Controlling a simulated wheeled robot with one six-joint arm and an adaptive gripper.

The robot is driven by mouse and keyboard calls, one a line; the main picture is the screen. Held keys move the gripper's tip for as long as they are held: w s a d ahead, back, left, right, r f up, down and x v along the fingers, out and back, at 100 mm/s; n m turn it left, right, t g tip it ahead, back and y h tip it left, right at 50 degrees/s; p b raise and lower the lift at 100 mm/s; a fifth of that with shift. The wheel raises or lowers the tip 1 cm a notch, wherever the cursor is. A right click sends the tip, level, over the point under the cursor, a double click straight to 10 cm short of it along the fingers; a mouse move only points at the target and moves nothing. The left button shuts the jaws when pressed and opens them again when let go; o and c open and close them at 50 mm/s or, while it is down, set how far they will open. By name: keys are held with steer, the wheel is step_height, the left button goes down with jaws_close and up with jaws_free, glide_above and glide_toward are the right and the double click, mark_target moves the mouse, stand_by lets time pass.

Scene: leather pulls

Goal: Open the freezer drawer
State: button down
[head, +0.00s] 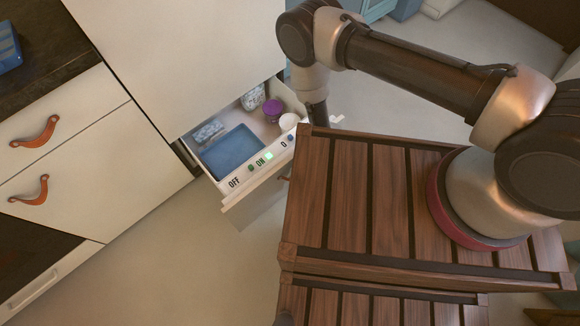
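The freezer drawer (262,187) is at the bottom of the tall white fridge (185,55) and stands pulled out, its inside showing from above. Inside it are a blue flat container (234,154), a purple-lidded tub (272,108), a white round item (289,121) and patterned packs. Its front top edge carries the marks OFF and ON and a small green light. My arm reaches down just right of the drawer. My gripper is mostly hidden behind my wooden-slatted body, so its fingers and any contact with the drawer's handle cannot be made out.
White cabinets with orange leather pulls (37,132) stand on the left under a dark counter (45,50) with a blue object (9,47). Pale floor (150,265) is clear in front of the cabinets. Light-blue furniture (375,10) is at the top.

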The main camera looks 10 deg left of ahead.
steer(key=shift+s+d+f, duration=0.1)
steer(key=shift+s+d, duration=0.3)
steer(key=shift+d, duration=0.3)
steer(key=shift+s+d+f, duration=0.1)
steer(key=shift+s+d, duration=0.25)
steer(key=shift+d, duration=0.3)
steer(key=c, duration=1.5)
jaws_free()
steer(key=shift+w+a, duration=0.1)
steer(key=shift+r, duration=0.1)
steer(key=v, duration=1.2)
steer(key=shift+a, duration=0.1)
